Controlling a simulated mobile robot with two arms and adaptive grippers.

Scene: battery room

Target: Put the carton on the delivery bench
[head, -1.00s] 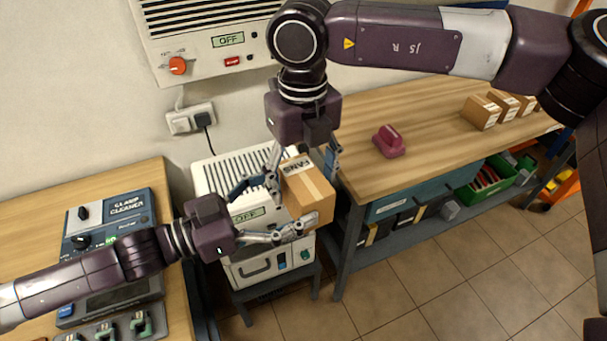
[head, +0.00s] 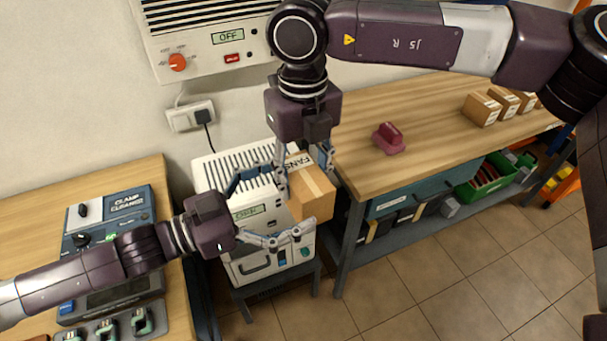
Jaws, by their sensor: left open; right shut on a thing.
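The carton (head: 312,196) is a small brown box with a tape strip and a white label reading FANS. My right gripper (head: 305,168) comes down from above and is shut on it, with fingers on both sides. The carton is held in the air in front of a white machine, left of a wooden bench. My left gripper (head: 268,220) is open beside the carton's left lower side; whether a finger touches the carton is hard to tell. The wooden bench (head: 420,130) at the right is likely the delivery bench; no label on it confirms this.
On the bench stand a maroon object (head: 389,140) and several small cartons (head: 481,110). A clamp cleaner (head: 125,205) is on the left table. The bench's near left top is clear.

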